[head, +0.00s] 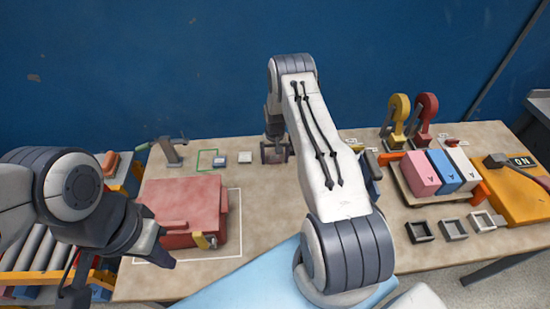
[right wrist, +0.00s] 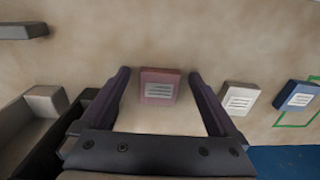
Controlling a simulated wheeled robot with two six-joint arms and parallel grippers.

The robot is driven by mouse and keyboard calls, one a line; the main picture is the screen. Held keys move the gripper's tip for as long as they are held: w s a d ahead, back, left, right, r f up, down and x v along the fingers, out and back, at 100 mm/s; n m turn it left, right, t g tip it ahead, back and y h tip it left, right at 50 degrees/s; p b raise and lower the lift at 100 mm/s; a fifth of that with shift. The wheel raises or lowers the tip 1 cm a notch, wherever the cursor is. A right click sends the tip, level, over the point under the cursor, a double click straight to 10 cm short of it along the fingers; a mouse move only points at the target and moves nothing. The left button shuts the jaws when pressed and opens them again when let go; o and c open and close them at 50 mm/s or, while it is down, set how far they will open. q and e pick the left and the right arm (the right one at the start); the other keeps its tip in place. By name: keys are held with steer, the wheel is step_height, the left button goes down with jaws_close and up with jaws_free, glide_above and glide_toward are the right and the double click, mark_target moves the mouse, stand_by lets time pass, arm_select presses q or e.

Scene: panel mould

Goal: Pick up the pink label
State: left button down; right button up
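The pink label (right wrist: 159,86) is a small block with white printed lines. In the right wrist view it lies on the table between the two fingers of my right gripper (right wrist: 160,75), with a gap on each side. My right gripper is open; in the head view (head: 275,154) it points down at the table's back edge, and the label is hidden there. My left gripper (head: 158,250) is at the left, beside the red mould's front corner. Its finger opening is unclear.
A white label (head: 245,157) and a blue label (head: 219,160) lie left of my right gripper, near a green outline (head: 207,153). The red mould (head: 180,205) stands at left. Pink, blue and white boxes sit in a tray (head: 432,198) at right. The table centre is partly clear.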

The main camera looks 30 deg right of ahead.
steer(key=c, duration=1.3)
steer(key=shift+o, duration=0.2)
